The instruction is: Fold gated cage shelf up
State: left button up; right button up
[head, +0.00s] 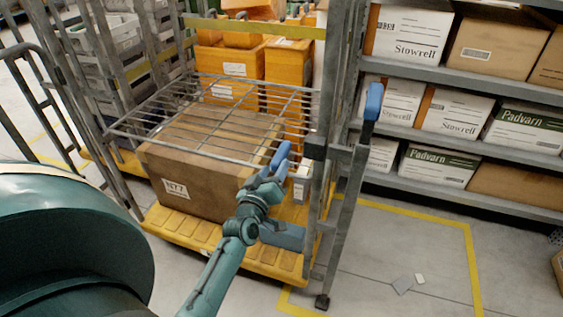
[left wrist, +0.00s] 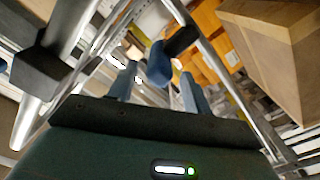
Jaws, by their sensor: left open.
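The wire shelf (head: 215,115) of the cage lies roughly level, above a large brown cardboard box (head: 200,165). My left gripper (head: 279,168) is at the shelf's front right corner, beside the cage's right post. It is open; in the left wrist view its two blue fingers (left wrist: 158,88) stand apart. A dark and blue grip-like piece (left wrist: 172,55) shows just beyond and between the fingertips, and I cannot tell whether they touch it. The gate frame (head: 347,205) with a blue handle (head: 374,102) stands at the right. My right gripper is not in view.
The cage stands on a yellow base (head: 190,232). Orange boxes (head: 288,62) are stacked at its back. Racks with cartons (head: 410,35) stand to the right.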

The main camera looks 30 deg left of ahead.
aim_at(282, 157)
pick_arm(q)
jog(key=b+x, duration=0.1)
jog(key=x, duration=0.3)
jog(key=shift+w+f+b, duration=0.15)
jog(key=shift+w+b, duration=0.2)
jog(key=shift+w+a, duration=0.2)
jog(key=shift+w, duration=0.5)
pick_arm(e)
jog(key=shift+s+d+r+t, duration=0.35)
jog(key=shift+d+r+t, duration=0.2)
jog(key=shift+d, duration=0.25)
pick_arm(q)
jog(key=shift+d, duration=0.1)
grip_shut()
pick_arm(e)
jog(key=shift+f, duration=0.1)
